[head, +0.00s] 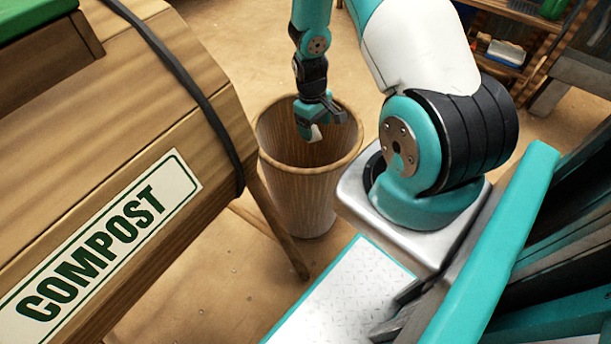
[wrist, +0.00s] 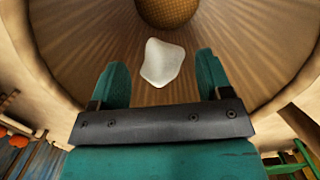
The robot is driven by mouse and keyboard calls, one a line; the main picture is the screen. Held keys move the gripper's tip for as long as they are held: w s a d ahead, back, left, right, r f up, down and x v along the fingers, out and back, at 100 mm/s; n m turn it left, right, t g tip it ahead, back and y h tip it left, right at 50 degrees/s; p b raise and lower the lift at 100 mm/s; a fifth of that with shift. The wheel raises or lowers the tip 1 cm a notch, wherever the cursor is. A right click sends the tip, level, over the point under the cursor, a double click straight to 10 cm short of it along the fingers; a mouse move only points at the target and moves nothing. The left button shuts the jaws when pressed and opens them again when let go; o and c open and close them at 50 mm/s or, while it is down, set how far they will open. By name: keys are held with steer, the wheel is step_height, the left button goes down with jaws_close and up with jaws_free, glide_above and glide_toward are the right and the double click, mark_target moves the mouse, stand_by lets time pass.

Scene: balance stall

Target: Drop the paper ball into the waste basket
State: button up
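The waste basket (head: 302,190) is a tall, round, wood-brown basket with a wide open top, standing on the floor. In the wrist view its inner wall (wrist: 75,35) surrounds my gripper. My gripper (head: 325,125) points down into the basket mouth and is open; in the wrist view its two teal fingers (wrist: 162,72) stand apart. The paper ball (wrist: 164,58) is a small, whitish, crumpled lump just beyond the fingertips, with a gap on each side. In the head view the ball (head: 316,132) shows just under the gripper, within the rim.
A wooden compost barrel (head: 200,85) with a COMPOST label stands close left of the basket, one leg near it. A shelf (head: 515,45) with goods is at the back right. Bare floor (head: 230,30) lies behind the basket.

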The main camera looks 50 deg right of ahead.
steer(key=shift+o, duration=0.7)
step_height(320, 180, up, 17)
steer(key=w+p, duration=0.2)
steer(key=p, duration=0.2)
steer(key=shift+r, duration=0.1)
